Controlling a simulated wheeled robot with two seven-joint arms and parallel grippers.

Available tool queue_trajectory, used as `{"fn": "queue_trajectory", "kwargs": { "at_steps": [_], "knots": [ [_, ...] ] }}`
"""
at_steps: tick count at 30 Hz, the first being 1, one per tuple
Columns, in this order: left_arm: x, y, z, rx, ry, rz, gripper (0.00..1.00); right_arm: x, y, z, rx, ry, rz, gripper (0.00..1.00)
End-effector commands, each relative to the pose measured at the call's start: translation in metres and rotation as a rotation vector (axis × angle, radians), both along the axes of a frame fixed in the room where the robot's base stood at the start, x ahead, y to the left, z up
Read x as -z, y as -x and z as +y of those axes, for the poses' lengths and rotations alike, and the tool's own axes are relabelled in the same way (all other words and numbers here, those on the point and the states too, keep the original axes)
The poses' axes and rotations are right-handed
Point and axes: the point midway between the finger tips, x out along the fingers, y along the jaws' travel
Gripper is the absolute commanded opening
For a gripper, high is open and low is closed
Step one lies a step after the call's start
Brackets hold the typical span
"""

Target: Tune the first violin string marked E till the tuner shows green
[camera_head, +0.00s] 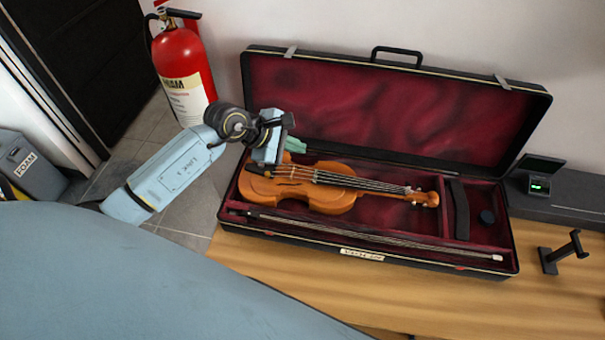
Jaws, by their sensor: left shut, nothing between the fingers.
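The violin (330,198) lies in the red-lined bottom of an open black case (365,258), its scroll and pegs (428,198) pointing right. The letter marks on its strings are too small to read. The tuner (540,178) is a small dark device with a lit green patch on its screen, standing right of the case. My left gripper (268,158) is over the left end of the violin body, shut and empty; I cannot tell if it touches the violin. My right gripper is not in view.
The bow (375,236) lies along the case's front side. A small black stand (562,253) is on the wooden table (430,308). A red fire extinguisher (184,65) stands behind my left arm.

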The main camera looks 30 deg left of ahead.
Motion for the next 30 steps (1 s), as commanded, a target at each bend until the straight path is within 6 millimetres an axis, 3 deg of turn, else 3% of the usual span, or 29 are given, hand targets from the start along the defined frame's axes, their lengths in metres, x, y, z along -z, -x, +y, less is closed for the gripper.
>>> {"fn": "queue_trajectory", "kwargs": {
  "at_steps": [8,14,30],
  "knots": [
    [0.001,0.0,-0.001,-0.002,0.005,0.0,0.0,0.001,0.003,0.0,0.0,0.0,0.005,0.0],
    [0.014,0.0,-0.001,-0.003,0.007,0.001,0.0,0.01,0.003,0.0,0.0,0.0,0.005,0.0],
    [0.084,0.0,0.0,-0.003,0.004,0.0,0.0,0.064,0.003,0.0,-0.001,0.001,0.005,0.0]
  ]
}}
